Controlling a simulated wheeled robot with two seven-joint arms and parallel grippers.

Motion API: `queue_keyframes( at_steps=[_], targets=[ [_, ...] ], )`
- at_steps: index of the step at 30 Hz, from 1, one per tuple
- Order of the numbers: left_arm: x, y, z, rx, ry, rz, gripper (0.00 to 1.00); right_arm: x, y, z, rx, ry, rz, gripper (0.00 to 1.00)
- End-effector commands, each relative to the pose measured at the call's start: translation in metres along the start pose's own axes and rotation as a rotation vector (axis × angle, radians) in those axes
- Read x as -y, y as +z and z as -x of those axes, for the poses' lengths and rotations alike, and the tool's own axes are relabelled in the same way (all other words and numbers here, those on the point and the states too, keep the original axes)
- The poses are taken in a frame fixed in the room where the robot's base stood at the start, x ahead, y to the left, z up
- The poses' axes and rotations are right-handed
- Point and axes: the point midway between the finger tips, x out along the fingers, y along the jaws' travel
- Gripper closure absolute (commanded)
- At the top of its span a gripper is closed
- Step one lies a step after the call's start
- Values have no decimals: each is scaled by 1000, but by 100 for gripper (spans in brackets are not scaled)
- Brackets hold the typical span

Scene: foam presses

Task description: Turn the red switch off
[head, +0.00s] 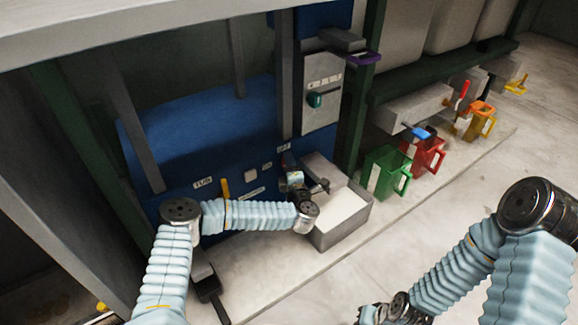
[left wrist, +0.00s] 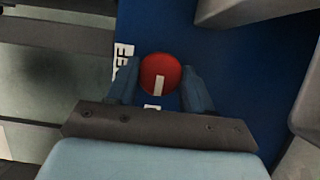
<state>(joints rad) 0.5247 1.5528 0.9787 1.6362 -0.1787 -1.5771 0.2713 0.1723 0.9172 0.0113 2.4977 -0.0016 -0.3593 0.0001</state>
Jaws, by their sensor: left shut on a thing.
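The red switch (left wrist: 160,73) is a round knob with a white line on the blue panel (left wrist: 240,70). The line stands nearly upright in the left wrist view, tilted slightly. The two fingers of my left gripper (left wrist: 159,86) are on either side of the knob and shut on it. A white label (left wrist: 122,54) with dark letters is partly covered by the left finger. In the head view my left gripper (head: 291,165) is at the blue machine's front (head: 200,135), and the switch is hidden behind it. My right gripper (head: 394,310) is low at the bottom edge; its jaws are unclear.
A grey bin (head: 352,226) with white contents stands just right of my left gripper. A teal switch (head: 315,100) is on a grey box above. Green (head: 381,178) and red (head: 430,157) jugs stand at right. Open floor lies at right.

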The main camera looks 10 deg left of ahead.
Motion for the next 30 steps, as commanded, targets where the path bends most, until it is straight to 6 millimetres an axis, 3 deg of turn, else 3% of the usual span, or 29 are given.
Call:
queue_keyframes(
  at_steps=[11, 21, 30],
  targets=[
    [-8, 1, 0, 2, -49, -122, 80, 10, 0, 28, 6, 0, 1, 100],
    [-10, 2, 0, 2, -163, -400, 80, 27, 2, 72, 18, -1, 4, 100],
    [-10, 3, 0, 2, -271, -662, 80, 33, -1, 98, 7, 6, 1, 100]
  ],
)
